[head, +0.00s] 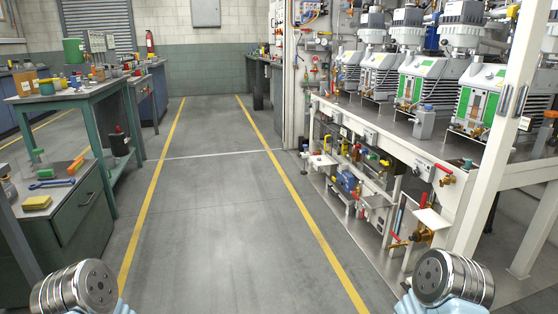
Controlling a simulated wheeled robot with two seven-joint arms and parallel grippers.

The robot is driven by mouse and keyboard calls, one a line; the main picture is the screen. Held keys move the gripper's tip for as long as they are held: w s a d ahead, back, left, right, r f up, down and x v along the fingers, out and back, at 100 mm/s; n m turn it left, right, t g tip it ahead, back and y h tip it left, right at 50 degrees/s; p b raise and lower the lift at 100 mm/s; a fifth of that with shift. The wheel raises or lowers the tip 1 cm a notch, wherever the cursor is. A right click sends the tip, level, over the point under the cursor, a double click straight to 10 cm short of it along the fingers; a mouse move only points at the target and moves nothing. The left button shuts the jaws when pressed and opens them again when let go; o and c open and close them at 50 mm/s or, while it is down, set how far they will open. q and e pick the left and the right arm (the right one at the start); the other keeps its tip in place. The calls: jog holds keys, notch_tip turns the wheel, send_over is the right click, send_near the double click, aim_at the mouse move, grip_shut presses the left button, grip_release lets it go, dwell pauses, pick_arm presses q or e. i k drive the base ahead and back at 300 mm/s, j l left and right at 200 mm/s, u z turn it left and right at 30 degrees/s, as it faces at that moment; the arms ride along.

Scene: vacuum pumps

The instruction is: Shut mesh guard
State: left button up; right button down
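I cannot make out any mesh guard panel for certain. A white upright post (497,130) with small grey fittings stands at the right, in front of the pump bench, and no mesh shows on it. Several vacuum pumps (427,80) with green and white fronts stand on the bench behind it. Round metal parts of my two arms show at the lower left and lower right corners. Neither gripper's fingers are in view.
The pump bench (395,140) runs along the right, with valves and pipes below. Green workbenches (70,97) with tools and bottles stand at the left. A grey drawer cabinet (80,215) is nearer. The aisle floor (215,210) between yellow lines is clear.

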aim_at(319, 136)
jog(key=i, duration=2.75)
jog(key=i+z, duration=0.1)
jog(key=i, duration=0.5)
jog(key=i+j+z, duration=0.1)
jog(key=i, duration=0.5)
jog(key=i+j+z, duration=0.1)
jog(key=i, duration=0.5)
jog(key=i+j, duration=0.25)
jog(key=i, duration=0.3)
jog(key=l+z, duration=0.05)
